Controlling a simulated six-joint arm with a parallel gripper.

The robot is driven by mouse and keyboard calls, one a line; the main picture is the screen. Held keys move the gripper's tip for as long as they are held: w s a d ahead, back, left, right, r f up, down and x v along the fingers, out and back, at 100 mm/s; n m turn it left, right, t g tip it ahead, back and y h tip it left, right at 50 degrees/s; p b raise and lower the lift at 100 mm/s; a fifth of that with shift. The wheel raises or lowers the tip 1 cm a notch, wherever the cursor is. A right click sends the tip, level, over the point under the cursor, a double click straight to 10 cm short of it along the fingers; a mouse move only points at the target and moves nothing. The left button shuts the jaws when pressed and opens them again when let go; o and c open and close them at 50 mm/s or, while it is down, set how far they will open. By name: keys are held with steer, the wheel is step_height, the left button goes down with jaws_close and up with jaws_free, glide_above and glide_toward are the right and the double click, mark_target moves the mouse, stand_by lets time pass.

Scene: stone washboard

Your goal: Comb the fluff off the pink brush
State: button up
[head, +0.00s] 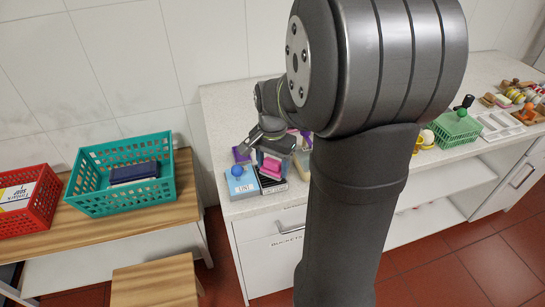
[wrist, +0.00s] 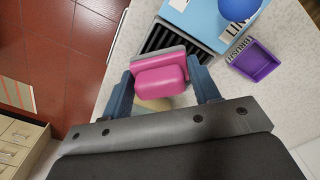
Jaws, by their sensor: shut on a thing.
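The pink brush (head: 271,166) is between the fingers of my gripper (head: 271,157). In the wrist view my gripper (wrist: 161,75) is shut on the pink brush (wrist: 160,82), with one blue-grey finger on each side. A grey band shows along the brush's far edge; I cannot tell whether it is fluff. A black slatted comb rack (wrist: 160,37) lies just beyond and under the brush; it also shows in the head view (head: 271,187). Whether brush and rack touch is unclear. The brush's underside is hidden.
A blue box (wrist: 200,18) labelled LINT, with a blue ball (wrist: 237,8) on it, adjoins the rack. A purple tray (wrist: 253,60) labelled BRUSH is beside it. The counter's front edge is close. A green basket (head: 453,132) stands far right.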

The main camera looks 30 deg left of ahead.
step_height(320, 180, down, 2)
steer(key=shift+w+a+f, duration=0.1)
steer(key=shift+w+f, duration=0.05)
steer(key=shift+f, duration=0.05)
steer(key=shift+c, duration=0.3)
steer(key=shift+w+a, duration=1.45)
steer(key=shift+s+d, duration=1.6)
steer(key=shift+w+a, duration=1.6)
steer(key=shift+a, duration=0.05)
steer(key=shift+d+r, duration=0.1)
steer(key=shift+r, duration=3.95)
steer(key=shift+s, duration=0.1)
